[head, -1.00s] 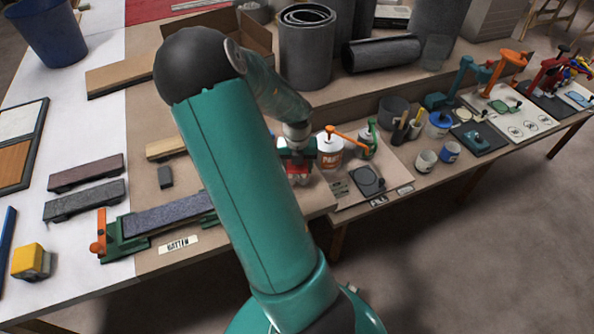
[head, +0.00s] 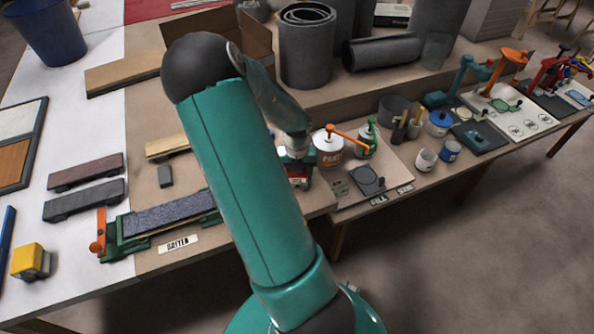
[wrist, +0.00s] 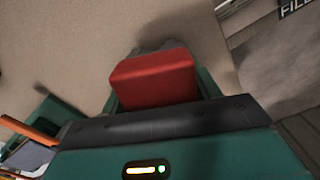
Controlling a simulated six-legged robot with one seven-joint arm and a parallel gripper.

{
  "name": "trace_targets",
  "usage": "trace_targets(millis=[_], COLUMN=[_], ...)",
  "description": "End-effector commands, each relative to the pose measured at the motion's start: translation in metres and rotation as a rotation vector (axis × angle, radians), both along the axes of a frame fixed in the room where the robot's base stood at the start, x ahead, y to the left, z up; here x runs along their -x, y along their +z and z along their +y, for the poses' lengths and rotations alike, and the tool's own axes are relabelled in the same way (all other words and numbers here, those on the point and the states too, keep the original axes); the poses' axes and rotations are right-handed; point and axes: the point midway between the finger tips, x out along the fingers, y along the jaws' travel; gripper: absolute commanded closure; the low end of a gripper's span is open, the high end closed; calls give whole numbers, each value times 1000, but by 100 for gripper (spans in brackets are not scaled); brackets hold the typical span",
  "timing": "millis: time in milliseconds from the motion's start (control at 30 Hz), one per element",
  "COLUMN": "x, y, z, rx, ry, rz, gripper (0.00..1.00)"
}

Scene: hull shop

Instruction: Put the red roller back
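In the wrist view a red, block-like piece with rounded edges (wrist: 155,78), which I take for the red roller, fills the space between the two green fingers of my gripper (wrist: 158,92). The fingers appear to touch it on both sides. In the head view my gripper (head: 298,165) is over the brown bench, left of the white paint can, with a little red (head: 299,183) low between its fingers. A dark grey patch lies just beyond the red piece in the wrist view; I cannot tell whether it is part of it or shadow.
The white paint can (head: 328,150) with an orange lever stands close right of my gripper. A green clamp (head: 125,240) holds a long grey block on the left. The bench's front edge is near.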

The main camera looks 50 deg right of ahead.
Motion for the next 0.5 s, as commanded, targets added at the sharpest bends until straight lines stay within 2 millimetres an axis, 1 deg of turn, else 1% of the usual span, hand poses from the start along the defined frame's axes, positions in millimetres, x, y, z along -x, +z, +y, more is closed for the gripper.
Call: trace_targets(millis=[33, 67, 100, 367, 500], x=[0, 0, 0, 0, -1], y=[0, 1, 1, 2, 12], z=[0, 0, 0, -1, -1], rx=[-1, -1, 0, 0, 1], ry=[0, 0, 0, 0, 1], rz=[-1, -1, -1, -3, -4], gripper=[29, 23, 20, 20, 20])
